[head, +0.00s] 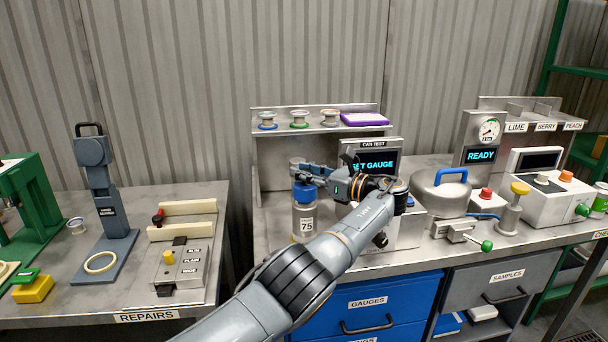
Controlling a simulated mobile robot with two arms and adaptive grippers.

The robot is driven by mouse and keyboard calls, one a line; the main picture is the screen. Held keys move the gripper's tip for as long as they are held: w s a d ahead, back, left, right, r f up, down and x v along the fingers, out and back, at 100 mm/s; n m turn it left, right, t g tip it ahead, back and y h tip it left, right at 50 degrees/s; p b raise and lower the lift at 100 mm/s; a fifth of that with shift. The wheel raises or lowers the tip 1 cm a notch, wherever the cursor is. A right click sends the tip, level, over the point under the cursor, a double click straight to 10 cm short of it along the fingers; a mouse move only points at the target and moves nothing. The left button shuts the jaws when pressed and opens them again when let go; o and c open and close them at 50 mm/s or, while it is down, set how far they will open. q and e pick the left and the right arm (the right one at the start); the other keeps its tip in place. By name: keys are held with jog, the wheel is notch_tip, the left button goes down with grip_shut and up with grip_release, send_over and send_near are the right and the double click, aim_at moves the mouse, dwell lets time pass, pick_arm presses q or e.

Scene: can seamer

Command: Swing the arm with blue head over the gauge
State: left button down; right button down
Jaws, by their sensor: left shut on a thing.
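The blue head (304,191) shows at the left front of the can test station, just above a grey cylindrical gauge (303,224) marked 75. From this angle I cannot tell whether head and gauge touch. My left gripper (312,174) reaches in from the front right and is shut at the blue head's arm, its fingers pointing left. The gripper hides most of that arm and its pivot. The station screen (372,163) is partly covered and shows "ET GAUGE". My right gripper is not in view.
A shelf (285,127) with small spools and a purple block stands behind. A round metal pot (441,195) with a blue handle is to the right, beside a dial unit (482,137) reading READY. The repairs bench (200,290) is left, across a gap.

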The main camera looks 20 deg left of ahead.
pick_arm(q)
jog(key=shift+d+f, duration=0.2)
jog(key=shift+f, duration=0.15)
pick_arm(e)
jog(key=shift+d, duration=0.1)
pick_arm(q)
jog(key=c, duration=1)
grip_release()
jog(key=shift+d, duration=0.1)
jog(key=shift+c, duration=0.2)
jog(key=shift+o, duration=0.4)
jog(key=shift+d+r, duration=0.15)
jog(key=shift+r, duration=0.05)
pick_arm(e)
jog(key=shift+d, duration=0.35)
pick_arm(q)
jog(key=shift+a+r, duration=0.1)
jog(key=shift+a, duration=0.1)
jog(key=shift+r, duration=0.25)
notch_tip(320, 180, up, 9)
jog(key=shift+d+r, duration=0.15)
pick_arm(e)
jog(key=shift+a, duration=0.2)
